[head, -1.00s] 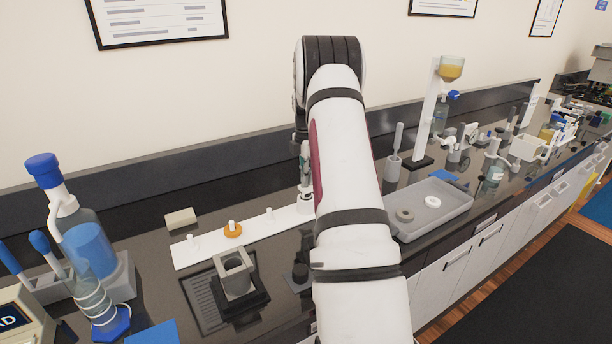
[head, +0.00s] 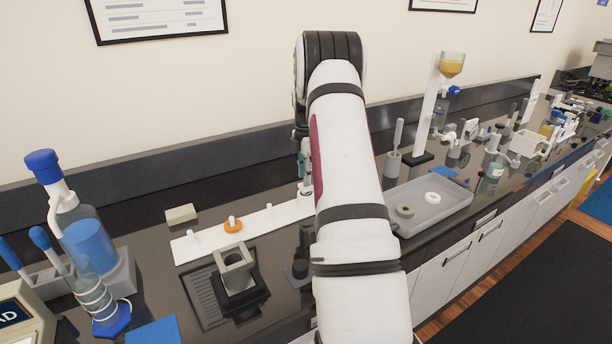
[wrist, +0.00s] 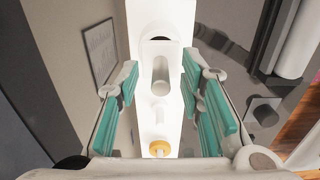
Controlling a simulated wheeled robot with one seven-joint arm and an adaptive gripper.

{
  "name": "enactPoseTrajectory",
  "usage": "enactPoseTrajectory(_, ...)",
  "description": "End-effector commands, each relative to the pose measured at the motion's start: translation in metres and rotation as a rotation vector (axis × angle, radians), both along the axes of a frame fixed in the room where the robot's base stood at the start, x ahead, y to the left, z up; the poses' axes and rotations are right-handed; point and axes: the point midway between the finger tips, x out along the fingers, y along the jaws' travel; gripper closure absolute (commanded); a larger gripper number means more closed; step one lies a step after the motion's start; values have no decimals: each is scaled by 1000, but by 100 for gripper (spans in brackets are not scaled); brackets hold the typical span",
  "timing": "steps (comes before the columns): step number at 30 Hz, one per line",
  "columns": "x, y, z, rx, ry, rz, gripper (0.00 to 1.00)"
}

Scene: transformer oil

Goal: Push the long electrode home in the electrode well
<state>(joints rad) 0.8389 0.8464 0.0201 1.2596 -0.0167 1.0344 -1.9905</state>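My gripper (wrist: 160,85) is open, its teal-padded fingers apart on either side of a pale upright cylinder (wrist: 160,72). A gap shows between each pad and the cylinder. The cylinder stands on a white peg strip (wrist: 137,14); I cannot tell whether it is the long electrode. In the head view my arm hides most of my gripper (head: 302,170), which is over the right end of the strip (head: 185,252). A grey square holder (head: 234,268) on a black base stands in front of the strip; I cannot tell whether it is the electrode well.
An orange ring (head: 232,226) sits around a peg on the strip. A grey tray (head: 455,205) with two rings lies right of my arm. Glassware with blue caps (head: 42,168) stands at the left. A tall white stand (head: 427,115) is behind the tray.

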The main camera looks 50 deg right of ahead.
Motion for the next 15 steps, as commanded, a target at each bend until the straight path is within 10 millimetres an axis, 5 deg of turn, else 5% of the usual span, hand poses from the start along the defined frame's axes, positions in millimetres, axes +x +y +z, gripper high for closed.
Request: enactPoseTrajectory(15,0,-1,95,-3,-3,-1,65)
